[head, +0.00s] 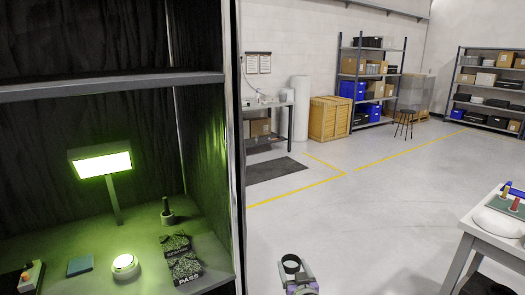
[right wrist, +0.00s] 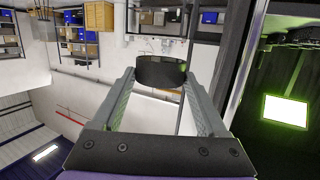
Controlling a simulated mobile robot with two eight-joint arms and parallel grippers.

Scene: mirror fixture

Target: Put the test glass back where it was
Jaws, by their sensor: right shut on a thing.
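My right gripper (head: 298,283) is at the bottom of the head view, out in front of the booth over the open floor. It is shut on a round black-rimmed piece (head: 290,264), which looks like the test glass. In the right wrist view the piece (right wrist: 160,72) shows as a dark band between the two fingertips. In the booth (head: 200,85), a small round white-lit fixture (head: 124,264) stands on the green-lit shelf. A dark upright cylinder sits in a round holder (head: 167,218) behind it. My left gripper is not in view.
A lit lamp panel (head: 101,161) stands in the booth. Dark PASS cards (head: 183,265), a teal pad (head: 80,265) and a button box (head: 30,276) lie on its shelf. The booth's right post (head: 235,150) divides it from open floor. A white table (head: 490,232) stands at right.

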